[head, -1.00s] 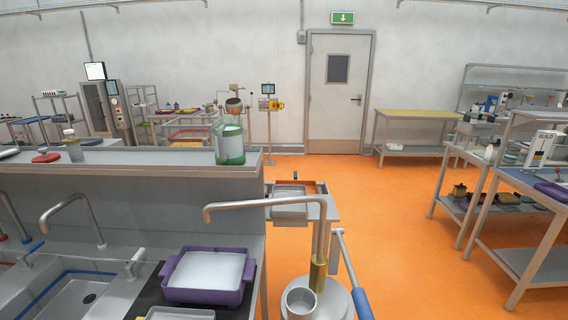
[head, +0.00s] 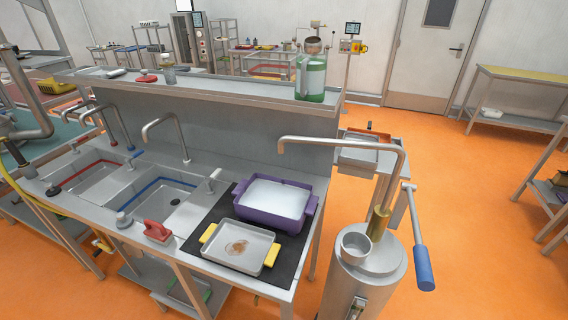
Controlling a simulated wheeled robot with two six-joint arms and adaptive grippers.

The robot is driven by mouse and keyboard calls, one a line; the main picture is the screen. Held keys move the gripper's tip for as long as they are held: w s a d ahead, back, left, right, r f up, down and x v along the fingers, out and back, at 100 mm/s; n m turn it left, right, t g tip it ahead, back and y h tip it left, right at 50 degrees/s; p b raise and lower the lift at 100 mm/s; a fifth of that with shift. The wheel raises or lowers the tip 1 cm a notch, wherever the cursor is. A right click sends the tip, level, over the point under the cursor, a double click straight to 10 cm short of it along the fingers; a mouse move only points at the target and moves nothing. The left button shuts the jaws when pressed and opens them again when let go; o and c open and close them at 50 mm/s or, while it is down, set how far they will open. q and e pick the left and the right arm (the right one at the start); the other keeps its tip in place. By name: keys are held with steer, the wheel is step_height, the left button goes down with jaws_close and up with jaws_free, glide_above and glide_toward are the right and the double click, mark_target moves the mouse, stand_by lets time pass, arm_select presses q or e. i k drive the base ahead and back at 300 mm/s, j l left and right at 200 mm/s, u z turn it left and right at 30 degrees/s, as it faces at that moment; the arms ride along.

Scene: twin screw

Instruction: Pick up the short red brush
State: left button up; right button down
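A short red brush-like thing (head: 157,231) with a raised handle sits on the front edge of the steel sink counter. Neither of my grippers shows in the head view.
A purple tub (head: 314,205) and a metal tray with yellow handles (head: 240,247) sit on the black mat (head: 226,204). Sink basins (head: 163,198) lie left. A steel cylinder with a tall spout (head: 364,275) stands right. Orange floor (head: 480,220) is open beyond.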

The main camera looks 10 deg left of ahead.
mark_target(155, 232)
steer(key=u, duration=1.35)
